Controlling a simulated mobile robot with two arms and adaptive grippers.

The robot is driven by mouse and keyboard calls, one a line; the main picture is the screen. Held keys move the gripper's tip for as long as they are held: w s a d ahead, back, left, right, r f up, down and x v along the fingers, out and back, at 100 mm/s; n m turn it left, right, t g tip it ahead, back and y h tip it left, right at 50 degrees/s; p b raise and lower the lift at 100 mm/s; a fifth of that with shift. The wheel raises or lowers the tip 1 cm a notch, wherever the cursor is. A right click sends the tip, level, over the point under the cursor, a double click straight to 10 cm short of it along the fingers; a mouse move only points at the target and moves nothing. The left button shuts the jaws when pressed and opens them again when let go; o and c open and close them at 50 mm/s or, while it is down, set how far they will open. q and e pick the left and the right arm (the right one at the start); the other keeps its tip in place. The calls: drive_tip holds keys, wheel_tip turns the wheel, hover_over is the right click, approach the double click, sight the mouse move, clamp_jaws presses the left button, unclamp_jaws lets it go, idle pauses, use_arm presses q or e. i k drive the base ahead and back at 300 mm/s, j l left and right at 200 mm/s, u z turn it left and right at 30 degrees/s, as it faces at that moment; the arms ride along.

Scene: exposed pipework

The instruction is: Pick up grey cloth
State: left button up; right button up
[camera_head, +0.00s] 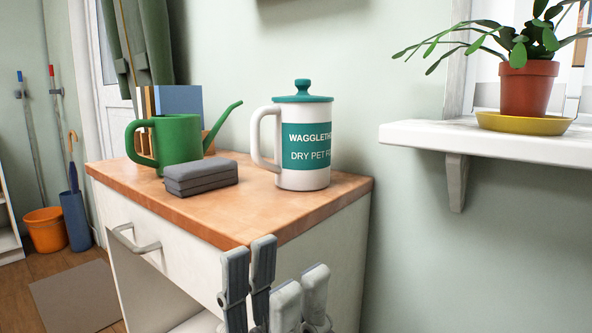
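The grey cloth (201,177) lies folded in a flat stack on the wooden top of a white cabinet, right of centre on its left half. It sits in front of a green watering can and left of a white canister. My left gripper (249,285) points upward in front of the cabinet, below and nearer than the cloth. Its two fingers stand apart with nothing between them. My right gripper (301,298) is just to the right of it, also pointing up, with its fingers apart and empty. Neither gripper touches the cloth. The lower parts of both grippers are cut off by the frame.
The green watering can (180,140) and the lidded white canister (302,145) stand close to the cloth on the cabinet top (250,218). A drawer handle (136,240) juts from the front. A white shelf (480,140) with a potted plant (527,88) is at right.

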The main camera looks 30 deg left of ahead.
sight(183, 180)
drive_tip(key=u, duration=1.3)
